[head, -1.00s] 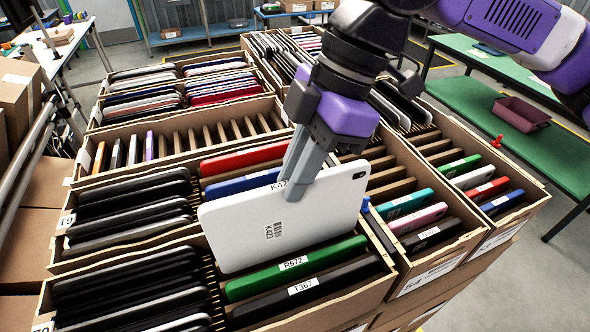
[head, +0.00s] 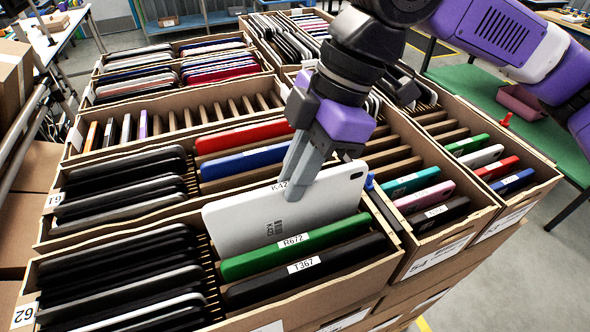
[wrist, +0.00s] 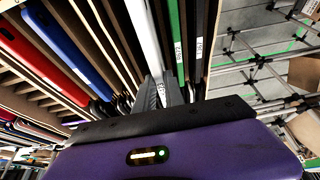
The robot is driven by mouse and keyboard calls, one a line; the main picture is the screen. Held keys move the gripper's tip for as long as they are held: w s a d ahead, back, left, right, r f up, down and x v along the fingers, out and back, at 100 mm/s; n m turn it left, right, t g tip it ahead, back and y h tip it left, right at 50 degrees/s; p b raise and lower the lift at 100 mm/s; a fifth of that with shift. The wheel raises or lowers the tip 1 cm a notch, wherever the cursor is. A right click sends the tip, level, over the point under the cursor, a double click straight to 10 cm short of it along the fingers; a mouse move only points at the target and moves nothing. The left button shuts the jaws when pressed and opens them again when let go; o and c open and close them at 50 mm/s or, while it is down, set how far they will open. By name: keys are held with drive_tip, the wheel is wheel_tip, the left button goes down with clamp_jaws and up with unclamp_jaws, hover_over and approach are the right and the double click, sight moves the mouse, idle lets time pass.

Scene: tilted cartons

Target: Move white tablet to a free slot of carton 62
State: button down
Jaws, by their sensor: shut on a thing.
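The white tablet (head: 265,217), labelled K423, stands on edge and tilted in the right half of the front carton. That carton (head: 262,312) bears a turned label (head: 24,314) that reads 62. My gripper (head: 297,182) is shut on the tablet's upper edge; the wrist view shows the tablet (wrist: 145,40) between the fingers. The tablet's lower part is hidden behind a green tablet (head: 290,247) labelled R672. A black tablet (head: 305,268), labelled T367, leans in front of the green one. I cannot tell whether the white tablet touches the slot bottom.
Several black tablets (head: 115,275) fill the left half of carton 62. A carton (head: 437,250) with coloured tablets stands close on the right.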

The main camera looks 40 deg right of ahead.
sight(295, 212)
drive_tip(key=shift+f+b, duration=2.3)
drive_tip(key=shift+f, duration=1.35)
drive_tip(key=shift+f, duration=0.3)
drive_tip(key=c, duration=1.3)
unclamp_jaws()
drive_tip(key=shift+c, duration=0.2)
wheel_tip(295, 212, up, 17)
drive_tip(key=p, duration=1.2)
drive_tip(key=w+d+r+m+b, duration=0.1)
drive_tip(key=w+r+b, duration=0.1)
drive_tip(key=w, duration=0.7)
drive_tip(key=w+d+r+b, duration=0.1)
drive_tip(key=w+r, duration=0.3)
drive_tip(key=w, duration=0.6)
drive_tip(key=shift+w+d+r+m+t+b, duration=0.3)
drive_tip(key=shift+m+b, duration=0.1)
drive_tip(key=shift+b, duration=0.4)
